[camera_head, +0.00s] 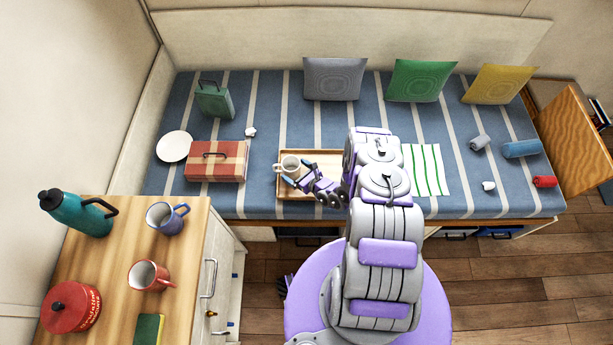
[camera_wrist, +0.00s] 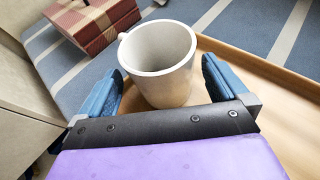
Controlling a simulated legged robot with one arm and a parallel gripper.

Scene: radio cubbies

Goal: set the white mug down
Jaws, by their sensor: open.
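The white mug (camera_head: 289,167) stands upright on a wooden tray (camera_head: 328,154) on the striped bench cushion. My gripper (camera_head: 303,178) is at the mug's right side in the head view, its jaws open. In the wrist view the white mug (camera_wrist: 160,70) sits between the two blue fingers of my gripper (camera_wrist: 160,88), with a visible gap on each side. The mug's handle points to the upper left there, and its inside looks empty. Part of the wooden tray (camera_wrist: 275,95) shows beneath and right of it. My arm hides the tray's right part in the head view.
A red checked box (camera_head: 216,162) lies left of the tray, with a white plate (camera_head: 174,147) beyond it. A green-striped cloth (camera_head: 425,170) lies to the right. A counter (camera_head: 110,255) at the left front holds a teal flask, two mugs and a red tin.

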